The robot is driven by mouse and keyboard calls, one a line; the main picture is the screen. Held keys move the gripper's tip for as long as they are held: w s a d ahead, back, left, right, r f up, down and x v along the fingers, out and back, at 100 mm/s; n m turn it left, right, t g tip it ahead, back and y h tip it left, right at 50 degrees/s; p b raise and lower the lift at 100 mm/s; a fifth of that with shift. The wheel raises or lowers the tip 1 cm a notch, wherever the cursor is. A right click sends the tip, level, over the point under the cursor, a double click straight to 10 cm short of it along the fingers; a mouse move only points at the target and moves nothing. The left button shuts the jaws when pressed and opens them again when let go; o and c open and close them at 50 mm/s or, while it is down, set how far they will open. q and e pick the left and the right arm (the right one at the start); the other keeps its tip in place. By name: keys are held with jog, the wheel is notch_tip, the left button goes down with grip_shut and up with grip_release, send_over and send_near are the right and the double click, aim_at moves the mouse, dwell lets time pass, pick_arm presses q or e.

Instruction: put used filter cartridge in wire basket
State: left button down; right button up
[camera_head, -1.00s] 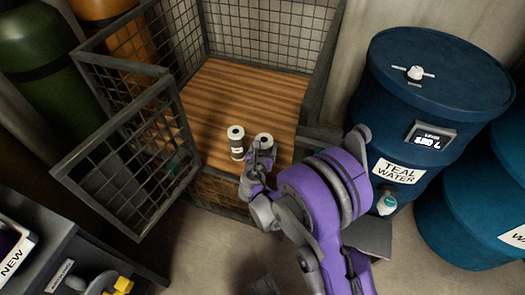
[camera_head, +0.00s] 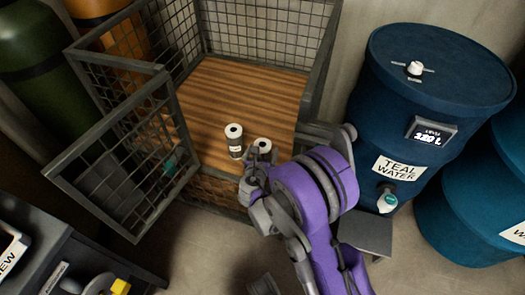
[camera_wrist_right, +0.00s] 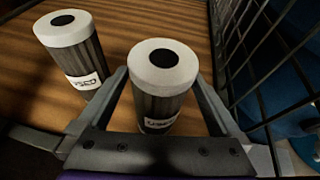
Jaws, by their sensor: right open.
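Two white-capped grey filter cartridges stand upright on the wooden floor of the wire basket (camera_head: 318,72). The left cartridge (camera_head: 235,139) stands clear of my gripper; it also shows in the right wrist view (camera_wrist_right: 75,50). The other cartridge (camera_head: 262,144) stands between the fingers of my right gripper (camera_head: 258,160). In the right wrist view this cartridge (camera_wrist_right: 160,88) has a finger on each side, and the jaws are open. Its label is partly hidden by the gripper's palm. My left gripper is not in view.
The basket's mesh gate (camera_head: 125,150) hangs open to the left. A blue teal water drum (camera_head: 430,75) stands right of the basket. Green (camera_head: 40,70) and orange cylinders stand behind it at left. A dark bench (camera_head: 70,250) is at lower left. The basket's back floor is clear.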

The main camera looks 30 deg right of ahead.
jog(key=shift+s+a+r+p, duration=0.15)
jog(key=shift+r+p, duration=0.15)
jog(key=shift+r, duration=0.05)
jog(key=s+a+r+m+g+y, duration=0.2)
jog(key=s+a+r+m+y, duration=0.1)
jog(key=s+m, duration=0.6)
jog(key=s+a+r+m+g+y+p, duration=0.1)
jog(key=s+a+r+m+g+y, duration=0.1)
jog(key=s+a+m, duration=0.3)
jog(key=s+a+r+m+g+y, duration=0.2)
jog(key=s+a+r+m+y, duration=0.1)
jog(key=s+m, duration=1.1)
jog(key=shift+s+a+r+y, duration=0.4)
jog(key=shift+a+r, duration=0.15)
jog(key=shift+a, duration=0.45)
